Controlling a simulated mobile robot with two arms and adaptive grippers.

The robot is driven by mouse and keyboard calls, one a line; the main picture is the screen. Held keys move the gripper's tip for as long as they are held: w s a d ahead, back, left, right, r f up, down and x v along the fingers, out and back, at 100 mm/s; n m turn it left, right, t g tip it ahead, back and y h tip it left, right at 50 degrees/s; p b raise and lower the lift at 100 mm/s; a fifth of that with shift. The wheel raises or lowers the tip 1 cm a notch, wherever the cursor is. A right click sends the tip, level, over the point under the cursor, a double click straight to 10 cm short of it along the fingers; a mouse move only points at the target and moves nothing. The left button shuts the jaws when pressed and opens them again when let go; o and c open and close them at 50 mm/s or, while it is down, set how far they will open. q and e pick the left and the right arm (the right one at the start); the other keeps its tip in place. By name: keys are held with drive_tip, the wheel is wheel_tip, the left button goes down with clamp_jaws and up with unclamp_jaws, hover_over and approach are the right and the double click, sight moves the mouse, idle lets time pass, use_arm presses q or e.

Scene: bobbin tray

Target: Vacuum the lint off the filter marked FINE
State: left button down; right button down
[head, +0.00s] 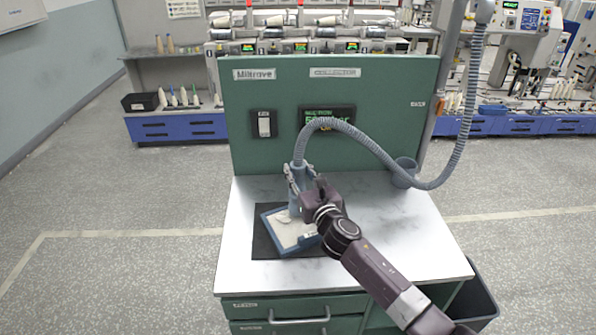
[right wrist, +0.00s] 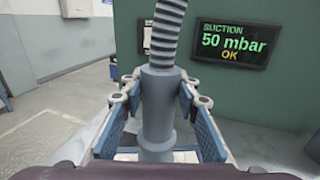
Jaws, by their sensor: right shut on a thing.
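My right gripper (head: 297,178) is shut on the grey vacuum nozzle (head: 295,201), which stands roughly upright over the filter. In the right wrist view the nozzle (right wrist: 158,105) sits between the two blue-padded fingers (right wrist: 160,100), with the ribbed hose (right wrist: 168,30) rising from its top. A blue-framed filter (head: 283,244) with a pale face lies on a dark mat (head: 262,245) on the bench. Pale lint (head: 284,218) shows near the nozzle's lower end. I cannot tell whether the nozzle touches the filter, and its marking is not readable. My left gripper is not in view.
The hose (head: 375,150) arcs from the nozzle past a grey holder cup (head: 404,172) and up to the right. A green panel (head: 260,95) stands behind, with a switch (head: 264,124) and a display (right wrist: 230,42) reading suction 50 mbar OK. The bench top (head: 385,235) is clear at right. A dark bin (head: 478,300) stands at right.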

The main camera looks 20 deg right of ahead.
drive_tip(key=shift+a, duration=0.15)
drive_tip(key=a, duration=0.4)
drive_tip(key=shift+s+a, duration=0.15)
drive_tip(key=shift+a, duration=0.25)
drive_tip(key=shift+d, duration=0.15)
idle(0.7)
drive_tip(key=shift+w+d, duration=0.2)
drive_tip(key=shift+d, duration=0.95)
drive_tip(key=shift+w+d, duration=0.2)
drive_tip(key=shift+d, duration=0.9)
drive_tip(key=shift+w+d, duration=0.25)
drive_tip(key=shift+d, duration=0.9)
drive_tip(key=shift+w+d, duration=0.2)
drive_tip(key=shift+d, duration=0.9)
drive_tip(key=shift+r, duration=0.1)
